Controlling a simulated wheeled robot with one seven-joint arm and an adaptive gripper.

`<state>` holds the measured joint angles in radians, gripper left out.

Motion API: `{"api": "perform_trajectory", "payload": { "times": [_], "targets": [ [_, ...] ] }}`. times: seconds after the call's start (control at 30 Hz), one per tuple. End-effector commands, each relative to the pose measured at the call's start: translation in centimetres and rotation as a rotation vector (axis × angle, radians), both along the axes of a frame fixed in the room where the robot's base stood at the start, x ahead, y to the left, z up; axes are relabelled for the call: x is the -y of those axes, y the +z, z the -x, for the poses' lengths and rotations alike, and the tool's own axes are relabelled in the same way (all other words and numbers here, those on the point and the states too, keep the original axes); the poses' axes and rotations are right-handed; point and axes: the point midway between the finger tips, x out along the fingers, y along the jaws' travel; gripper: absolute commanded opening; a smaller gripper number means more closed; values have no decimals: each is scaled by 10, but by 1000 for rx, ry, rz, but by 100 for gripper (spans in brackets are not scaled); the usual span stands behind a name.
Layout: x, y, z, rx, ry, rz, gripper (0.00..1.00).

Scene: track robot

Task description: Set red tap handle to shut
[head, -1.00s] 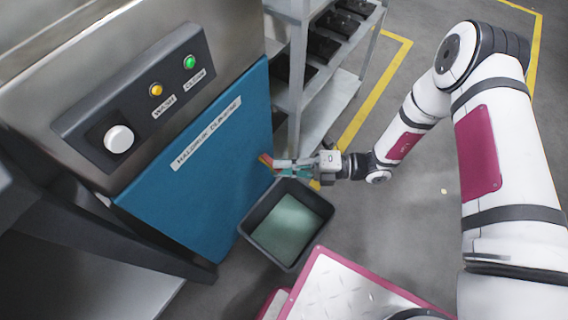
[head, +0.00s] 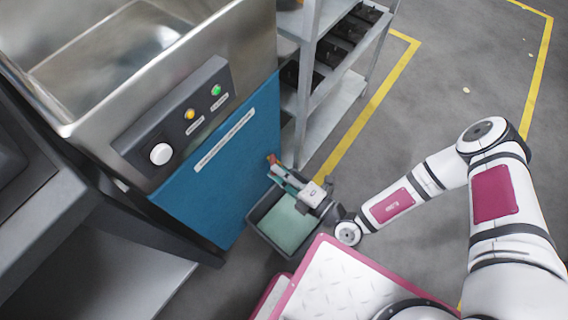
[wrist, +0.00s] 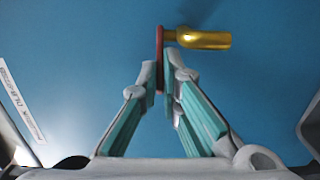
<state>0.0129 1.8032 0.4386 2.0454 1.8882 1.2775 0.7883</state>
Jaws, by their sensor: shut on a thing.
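The red tap handle (wrist: 159,48) shows in the wrist view as a narrow upright bar at the left end of the brass tap body (wrist: 203,39). The bar lies across the brass body's length. My gripper (wrist: 161,76) is closed on the handle's lower part, with one finger on each side. In the head view the red handle (head: 272,159) is a small spot at the right edge of the blue panel, and my gripper (head: 276,171) reaches it from the lower right.
The blue panel (head: 215,175) carries a white label strip. Above it is a control box (head: 170,125) with a white knob and yellow and green buttons. A dark bin (head: 262,238) stands below my gripper. A metal shelf (head: 330,110) stands close on the right.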

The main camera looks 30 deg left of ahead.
Motion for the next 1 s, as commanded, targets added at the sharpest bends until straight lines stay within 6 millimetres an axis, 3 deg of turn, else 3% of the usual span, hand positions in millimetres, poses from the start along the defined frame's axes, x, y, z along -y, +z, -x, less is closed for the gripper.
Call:
{"api": "perform_trajectory", "payload": {
  "times": [0.5, 1.0],
  "targets": [
    [-19, -4, 18, -1, -427, 1, 0],
    [-25, -2, 19, 3, -589, 3, 0]
  ]
}}
